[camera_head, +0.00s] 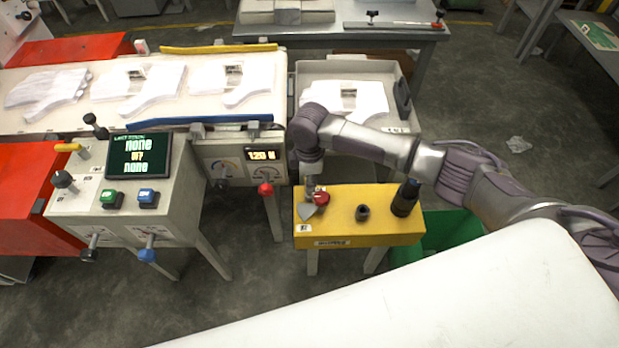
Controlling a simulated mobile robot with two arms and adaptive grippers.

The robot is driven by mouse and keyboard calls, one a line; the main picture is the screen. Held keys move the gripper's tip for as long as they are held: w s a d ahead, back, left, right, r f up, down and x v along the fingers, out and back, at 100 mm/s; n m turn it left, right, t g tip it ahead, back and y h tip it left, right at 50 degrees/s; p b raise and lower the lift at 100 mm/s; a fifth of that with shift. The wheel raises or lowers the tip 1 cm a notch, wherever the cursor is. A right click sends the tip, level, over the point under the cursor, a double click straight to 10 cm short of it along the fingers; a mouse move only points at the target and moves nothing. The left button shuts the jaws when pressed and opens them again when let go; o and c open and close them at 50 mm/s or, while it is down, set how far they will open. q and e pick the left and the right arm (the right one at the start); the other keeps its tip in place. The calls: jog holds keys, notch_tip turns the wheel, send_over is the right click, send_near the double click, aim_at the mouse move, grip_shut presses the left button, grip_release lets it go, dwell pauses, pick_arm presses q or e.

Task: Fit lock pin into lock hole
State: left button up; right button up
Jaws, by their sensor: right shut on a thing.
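My right gripper (311,194) points down over the left end of the yellow block stand (340,228). It is shut on a small red-topped piece (321,198), which looks like the lock pin; its lower part is too small and covered to make out. A flat grey pointed piece (306,211) shows just below the fingers. A short dark ring-shaped piece (362,212) and a tall dark cylinder (405,198) stand on the stand's top, to the right and apart from the gripper. I cannot clearly make out the lock hole. My left gripper is out of view.
A conveyor (100,113) with white gloves runs behind, with a grey tray (400,70) at its right end. A control console (75,193) with a screen stands left. A red-knobbed lever (265,188) hangs beside the stand. A green bin (445,230) is right of it.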

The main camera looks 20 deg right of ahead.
jog(key=shift+f+b, duration=0.55)
jog(key=shift+f, duration=0.55)
dwell(0.5)
jog(key=o, duration=0.8)
jog(key=shift+o, duration=1.1)
jog(key=shift+f, duration=0.1)
